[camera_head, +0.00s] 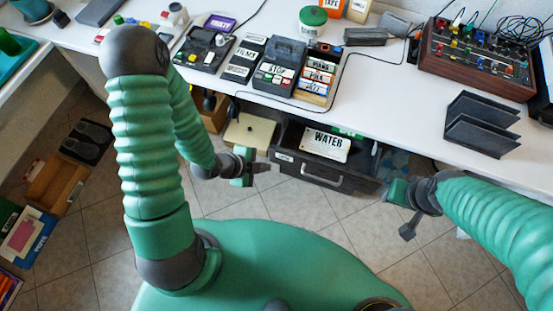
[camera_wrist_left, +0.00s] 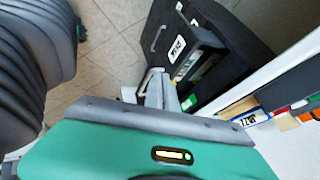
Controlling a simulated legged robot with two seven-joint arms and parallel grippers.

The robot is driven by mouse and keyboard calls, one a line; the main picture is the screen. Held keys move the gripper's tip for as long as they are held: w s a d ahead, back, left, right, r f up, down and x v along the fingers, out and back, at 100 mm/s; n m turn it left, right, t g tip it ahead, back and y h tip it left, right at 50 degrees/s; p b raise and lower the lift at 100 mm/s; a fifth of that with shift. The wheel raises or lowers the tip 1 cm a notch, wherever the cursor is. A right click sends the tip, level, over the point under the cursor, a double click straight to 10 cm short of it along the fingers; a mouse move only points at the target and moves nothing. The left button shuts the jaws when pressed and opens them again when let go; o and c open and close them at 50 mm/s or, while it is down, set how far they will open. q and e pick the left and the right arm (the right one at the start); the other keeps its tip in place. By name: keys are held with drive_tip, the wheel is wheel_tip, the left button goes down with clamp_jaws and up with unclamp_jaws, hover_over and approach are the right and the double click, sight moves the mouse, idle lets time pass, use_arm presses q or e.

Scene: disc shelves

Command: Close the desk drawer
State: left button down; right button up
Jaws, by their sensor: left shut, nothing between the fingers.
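The dark desk drawer (camera_head: 350,186) stands pulled out below the desk's front edge, with a pale handle (camera_head: 320,177) on its front. A white WATER card (camera_head: 326,144) lies in its open top. My left gripper (camera_head: 264,168) is shut and empty, just left of the drawer front; contact cannot be told. In the left wrist view its fingers (camera_wrist_left: 160,90) show near a dark panel (camera_wrist_left: 212,50) with a handle and a label. My right gripper (camera_head: 403,213) hangs to the right of the drawer, apart from it; its jaw opening is unclear.
The white desk (camera_head: 390,100) carries several labelled boxes, a mixer with knobs (camera_head: 475,55) and a black rack (camera_head: 480,125). A cream box (camera_head: 250,133) is beneath the desk, left of the drawer. Tiled floor (camera_head: 310,213) in front of the drawer is clear.

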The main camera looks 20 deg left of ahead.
use_arm(q)
drive_tip(key=b+x, duration=0.3)
drive_tip(key=b, duration=0.1)
approach(292, 158)
drive_tip(key=x, duration=0.4)
drive_tip(key=shift+w+d+f, duration=0.1)
drive_tip(key=shift+w+f, duration=0.05)
drive_tip(key=shift+f, duration=0.2)
